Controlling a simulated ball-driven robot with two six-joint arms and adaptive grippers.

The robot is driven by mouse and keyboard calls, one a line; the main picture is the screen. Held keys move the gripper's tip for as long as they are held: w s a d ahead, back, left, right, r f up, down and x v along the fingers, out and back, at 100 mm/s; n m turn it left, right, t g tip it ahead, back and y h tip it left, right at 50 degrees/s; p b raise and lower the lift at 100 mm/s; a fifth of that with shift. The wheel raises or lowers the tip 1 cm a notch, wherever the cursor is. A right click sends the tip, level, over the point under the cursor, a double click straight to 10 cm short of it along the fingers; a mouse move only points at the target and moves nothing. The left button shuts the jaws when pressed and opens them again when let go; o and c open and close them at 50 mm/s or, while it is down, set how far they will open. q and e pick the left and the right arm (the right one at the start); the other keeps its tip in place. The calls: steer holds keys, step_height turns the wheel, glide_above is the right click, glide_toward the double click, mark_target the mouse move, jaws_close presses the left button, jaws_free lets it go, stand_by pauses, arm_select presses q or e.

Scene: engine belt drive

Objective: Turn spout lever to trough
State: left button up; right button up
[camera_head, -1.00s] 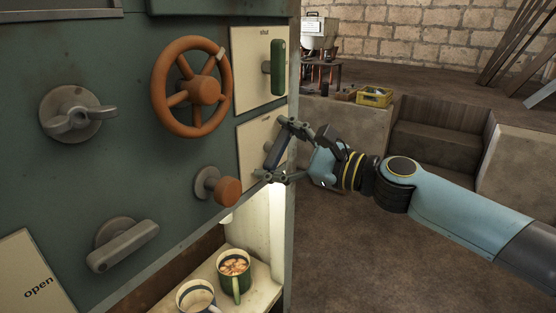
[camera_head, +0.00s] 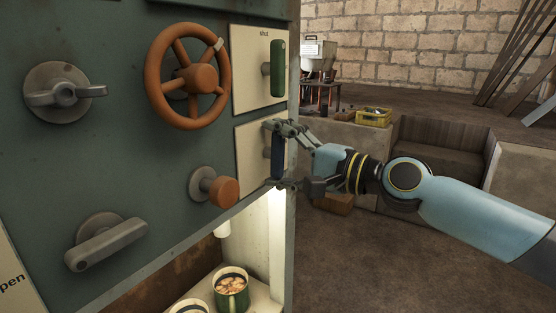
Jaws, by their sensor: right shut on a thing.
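A dark blue lever (camera_head: 277,157) stands about upright in front of the lower cream plate (camera_head: 250,152) on the green panel, at its right edge. I take it for the spout lever; the plate's lettering is hidden or too faint to read. My right gripper (camera_head: 279,156) is shut on this lever, with one finger near its top and one near its bottom. A pale spout (camera_head: 223,229) hangs under the panel, above a green mug (camera_head: 232,291) with brown contents. My left gripper is out of view.
An orange handwheel (camera_head: 187,76), an orange knob (camera_head: 222,191), a green handle (camera_head: 277,68) and two grey levers (camera_head: 65,91) (camera_head: 106,243) stick out from the panel. A second mug (camera_head: 188,306) is cut off below.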

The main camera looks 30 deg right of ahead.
steer(key=shift+n, duration=0.6)
steer(key=o, duration=1)
steer(key=shift+c, duration=0.2)
